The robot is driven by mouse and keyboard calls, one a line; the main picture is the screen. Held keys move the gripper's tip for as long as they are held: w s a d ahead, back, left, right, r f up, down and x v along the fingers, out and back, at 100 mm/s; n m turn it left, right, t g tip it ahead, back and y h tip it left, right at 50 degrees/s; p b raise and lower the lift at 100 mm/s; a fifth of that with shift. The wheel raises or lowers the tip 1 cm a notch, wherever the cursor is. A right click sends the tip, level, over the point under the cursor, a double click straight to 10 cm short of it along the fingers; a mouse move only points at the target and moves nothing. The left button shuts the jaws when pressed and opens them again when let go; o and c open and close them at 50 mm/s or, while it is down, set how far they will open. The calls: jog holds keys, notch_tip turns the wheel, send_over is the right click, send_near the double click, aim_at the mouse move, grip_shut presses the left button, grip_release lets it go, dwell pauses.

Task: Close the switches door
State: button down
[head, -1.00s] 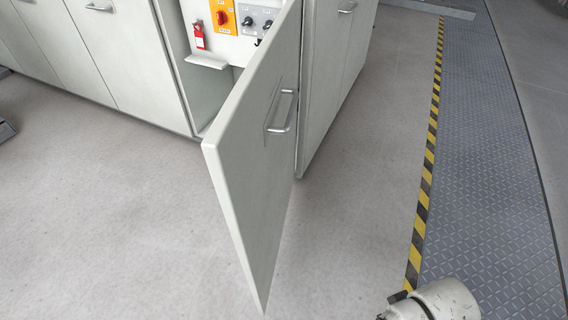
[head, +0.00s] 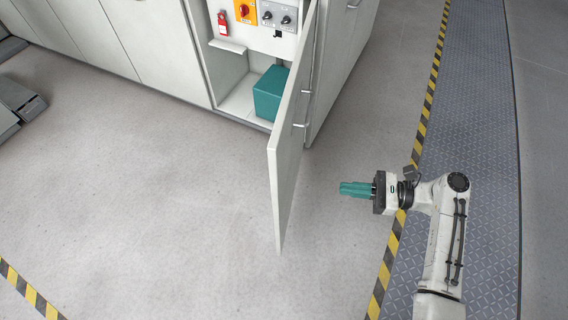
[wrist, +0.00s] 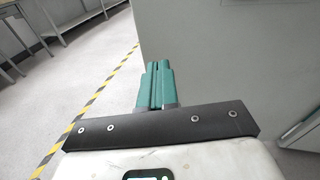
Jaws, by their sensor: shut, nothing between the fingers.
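The switches door (head: 288,150) is a pale grey panel that stands wide open, swung out from the cabinet on its right-hand side. Its handle (head: 300,125) is seen nearly edge-on on its right face. My gripper (head: 345,188) has teal fingers that are shut and empty. It is right of the door, pointing left toward the door's outer face, with a gap of floor between in the head view. In the wrist view the shut fingers (wrist: 157,85) show in front of a large grey surface, which I take to be the door or cabinet.
The open compartment (head: 240,103) holds a teal box (head: 270,92) on its floor. Closed cabinets stand either side. The floor (head: 150,190) left of the door is clear.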

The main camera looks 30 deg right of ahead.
aim_at(283, 170)
jog(key=shift+m+t, duration=0.6)
jog(key=r+x, duration=0.1)
jog(key=x, duration=0.3)
jog(key=b+x, duration=0.1)
jog(key=x, duration=0.4)
jog(key=r+x, duration=0.1)
jog(key=x, duration=0.3)
jog(key=shift+w+a+r, duration=0.2)
jog(key=shift+w+r, duration=0.15)
jog(key=shift+w, duration=0.1)
jog(key=shift+a, duration=0.1)
